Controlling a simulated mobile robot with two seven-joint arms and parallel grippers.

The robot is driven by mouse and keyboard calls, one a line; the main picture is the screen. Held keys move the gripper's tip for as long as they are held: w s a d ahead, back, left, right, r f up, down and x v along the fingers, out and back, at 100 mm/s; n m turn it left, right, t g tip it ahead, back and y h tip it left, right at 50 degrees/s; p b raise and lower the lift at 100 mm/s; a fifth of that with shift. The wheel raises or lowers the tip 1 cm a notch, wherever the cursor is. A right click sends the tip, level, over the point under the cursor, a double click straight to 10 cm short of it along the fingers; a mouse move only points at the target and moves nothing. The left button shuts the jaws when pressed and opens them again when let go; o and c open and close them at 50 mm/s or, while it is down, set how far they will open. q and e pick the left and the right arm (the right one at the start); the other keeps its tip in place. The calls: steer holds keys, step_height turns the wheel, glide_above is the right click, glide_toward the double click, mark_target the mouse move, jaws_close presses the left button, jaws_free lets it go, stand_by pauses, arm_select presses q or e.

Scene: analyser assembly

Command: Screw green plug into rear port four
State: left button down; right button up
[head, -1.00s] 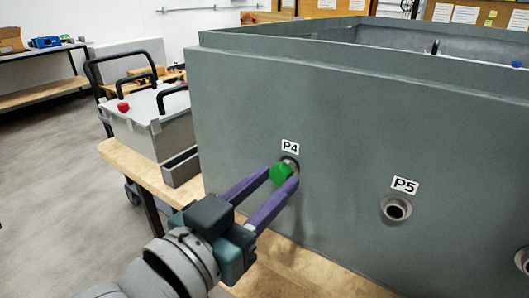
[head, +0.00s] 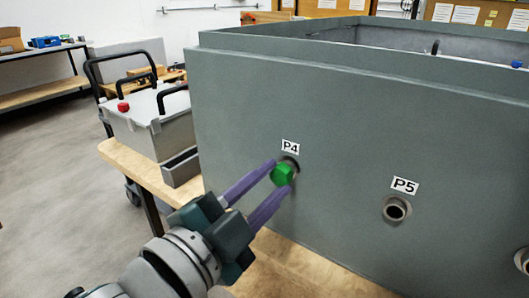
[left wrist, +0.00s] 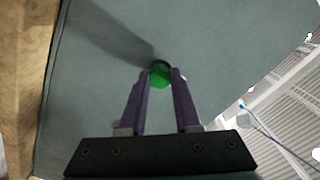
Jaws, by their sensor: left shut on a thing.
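The green plug (head: 283,175) sits at the mouth of port P4 (head: 292,162) on the grey housing's face, just below the P4 label (head: 290,147). My left gripper (head: 283,177) is shut on the plug, with a purple finger on each side of it. In the left wrist view the plug (left wrist: 160,76) shows between the two fingertips (left wrist: 161,72), against the grey panel. How deep the plug is in the port is hidden behind its head. My right gripper does not show.
Port P5 (head: 396,208) is open and empty to the right. Another port (head: 522,261) shows at the right edge. The housing (head: 330,120) stands on a wooden bench (head: 133,167). A grey box with black handles (head: 150,120) stands at left.

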arm_select(q)
steer(key=m, duration=0.3)
steer(key=shift+m+b, duration=0.3)
steer(key=shift+b, duration=0.05)
steer(key=m+b, duration=0.1)
steer(key=m, duration=0.5)
steer(key=shift+m+b, duration=0.3)
steer(key=shift+b, duration=0.05)
steer(key=m, duration=0.4)
steer(key=shift+r+b, duration=0.2)
steer(key=shift+b, duration=0.1)
steer(key=c, duration=0.7)
jaws_free()
steer(key=shift+c, duration=0.2)
steer(key=n+p, duration=0.3)
steer(key=n, duration=0.6)
steer(key=shift+d+r+n, duration=0.1)
steer(key=shift+r+n, duration=0.05)
steer(key=shift+n, duration=0.15)
steer(key=n+p, duration=0.1)
steer(key=n, duration=0.7)
steer(key=shift+f+n+p, duration=0.25)
steer(key=shift+n+p, duration=0.15)
steer(key=n, duration=0.5)
steer(key=shift+f+n, duration=0.25)
steer(key=shift+n, duration=0.15)
